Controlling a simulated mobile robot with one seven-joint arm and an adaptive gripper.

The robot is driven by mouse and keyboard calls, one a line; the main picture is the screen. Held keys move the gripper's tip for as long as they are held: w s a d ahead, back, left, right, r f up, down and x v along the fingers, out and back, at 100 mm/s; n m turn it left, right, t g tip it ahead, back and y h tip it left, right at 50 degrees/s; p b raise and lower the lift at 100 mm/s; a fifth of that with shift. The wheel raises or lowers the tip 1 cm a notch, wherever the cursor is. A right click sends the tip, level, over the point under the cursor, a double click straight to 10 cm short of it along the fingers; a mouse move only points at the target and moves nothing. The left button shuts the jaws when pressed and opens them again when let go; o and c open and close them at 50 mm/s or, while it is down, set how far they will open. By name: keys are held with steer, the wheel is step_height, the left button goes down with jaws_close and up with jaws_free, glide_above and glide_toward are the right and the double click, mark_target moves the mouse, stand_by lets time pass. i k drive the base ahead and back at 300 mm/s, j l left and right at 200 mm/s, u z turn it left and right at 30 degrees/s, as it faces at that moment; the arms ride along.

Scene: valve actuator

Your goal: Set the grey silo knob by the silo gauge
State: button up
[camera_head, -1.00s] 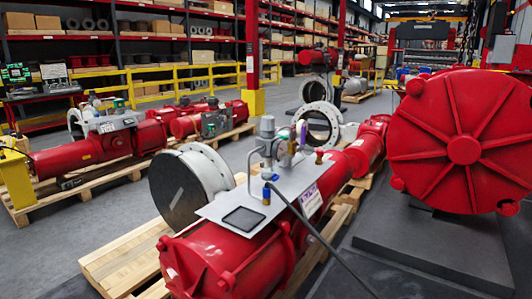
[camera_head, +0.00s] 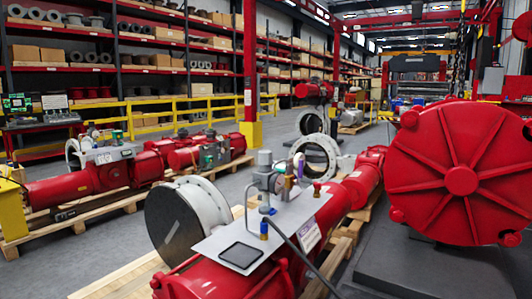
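I cannot make out a silo gauge or any reading. The plate is mounted on a long red valve actuator (camera_head: 335,207) in the middle of the view. My gripper does not show.
A large red ribbed actuator end (camera_head: 461,181) stands on a dark base at the right. More red actuators (camera_head: 75,189) lie on wooden pallets at the left. Yellow railing (camera_head: 205,105) and shelves run behind. Grey floor (camera_head: 235,180) is clear between the pallets.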

mark_target(265, 156)
steer(key=l, duration=0.3)
steer(key=k+l+z, duration=0.15)
steer(key=i+l+u, duration=0.25)
steer(key=i+l, duration=0.2)
steer(key=i+l+u, duration=0.25)
steer(key=i+l, duration=0.3)
